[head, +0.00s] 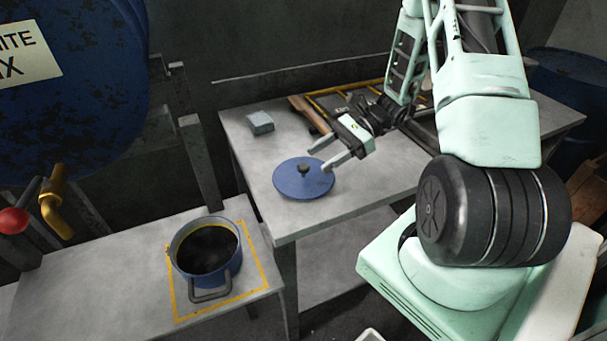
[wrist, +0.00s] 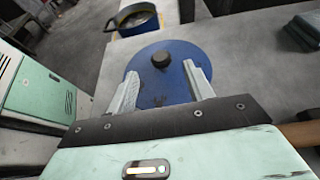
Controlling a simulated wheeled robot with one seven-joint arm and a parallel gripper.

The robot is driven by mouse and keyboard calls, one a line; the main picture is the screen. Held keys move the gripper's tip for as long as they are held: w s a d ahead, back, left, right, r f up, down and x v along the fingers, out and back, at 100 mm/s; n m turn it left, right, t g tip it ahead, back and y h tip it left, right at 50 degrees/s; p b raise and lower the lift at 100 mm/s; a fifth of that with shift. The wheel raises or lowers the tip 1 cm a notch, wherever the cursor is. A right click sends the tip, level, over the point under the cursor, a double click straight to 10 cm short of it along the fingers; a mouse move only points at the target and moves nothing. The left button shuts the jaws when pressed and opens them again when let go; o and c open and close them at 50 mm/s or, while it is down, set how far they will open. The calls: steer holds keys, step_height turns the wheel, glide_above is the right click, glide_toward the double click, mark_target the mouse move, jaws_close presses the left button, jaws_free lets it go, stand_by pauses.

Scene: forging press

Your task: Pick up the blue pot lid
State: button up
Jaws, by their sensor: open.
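The blue pot lid (head: 304,183) is a round disc with a dark knob (head: 303,169) in its middle. It lies flat on the grey table near its front left edge. My gripper (head: 318,160) is open and empty, its fingers reaching over the lid's far right side, close to the knob. In the wrist view the lid (wrist: 172,62) lies beyond and between my two fingers (wrist: 160,85), and its knob (wrist: 161,60) stands ahead of the fingertips. I cannot tell how high the fingers are above the lid.
A blue pot (head: 207,252) without a lid stands inside a yellow outline on the lower bench (head: 110,290). A grey block (head: 260,122) and a wooden-handled tool (head: 309,113) lie behind the lid. A yellow-edged rack (head: 345,90) is at the back. The table is bare in front of the lid.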

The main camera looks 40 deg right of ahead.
mark_target(303, 168)
steer(key=shift+p+x, duration=0.55)
steer(key=shift+x, duration=2.55)
steer(key=shift+f, duration=0.1)
steer(key=shift+c, duration=0.3)
jaws_close()
